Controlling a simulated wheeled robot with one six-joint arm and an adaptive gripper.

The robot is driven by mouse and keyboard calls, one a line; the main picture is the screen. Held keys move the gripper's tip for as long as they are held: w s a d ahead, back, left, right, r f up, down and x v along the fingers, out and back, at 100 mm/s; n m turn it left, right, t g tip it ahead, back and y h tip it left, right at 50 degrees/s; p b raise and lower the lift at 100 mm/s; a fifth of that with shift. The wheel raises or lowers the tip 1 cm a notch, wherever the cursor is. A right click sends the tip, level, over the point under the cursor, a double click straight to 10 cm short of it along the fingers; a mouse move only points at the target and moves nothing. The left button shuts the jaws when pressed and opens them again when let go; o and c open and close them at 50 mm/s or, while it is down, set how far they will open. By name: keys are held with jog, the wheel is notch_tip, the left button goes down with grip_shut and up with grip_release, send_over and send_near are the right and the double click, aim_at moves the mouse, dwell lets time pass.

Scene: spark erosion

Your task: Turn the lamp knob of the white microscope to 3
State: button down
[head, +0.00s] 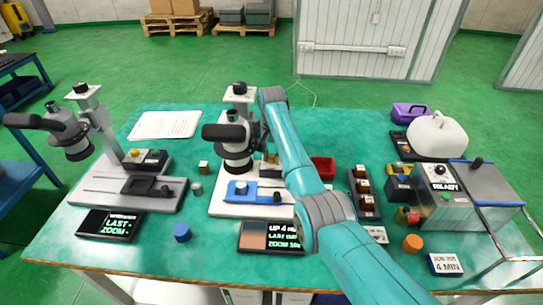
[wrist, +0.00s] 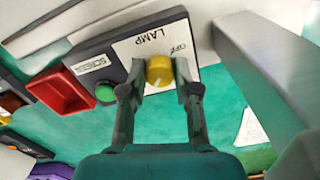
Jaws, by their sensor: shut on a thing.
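The white microscope (head: 228,208) stands near the middle of the table, with a pale base and a dark head. In the wrist view its lamp knob (wrist: 158,68) is yellow and sits on a white panel (wrist: 140,48) marked LAMP and OFF. My gripper (wrist: 160,86) is shut on this knob, one finger on each side. A pale mark shows on the knob, but the other dial marks are hidden or unreadable, so I cannot tell its setting. In the head view my arm hides most of the lamp box and the knob.
A green button (wrist: 104,93) sits on the dark box beside the panel. A red tray (head: 322,168) is close by. A grey post (wrist: 262,70) rises near my gripper's right side. A grey microscope (head: 150,190) stands left, and display plates (head: 270,238) lie in front.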

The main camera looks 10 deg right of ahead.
dwell(0.5)
jog(key=c, duration=0.8)
grip_release()
jog(key=shift+c, duration=0.2)
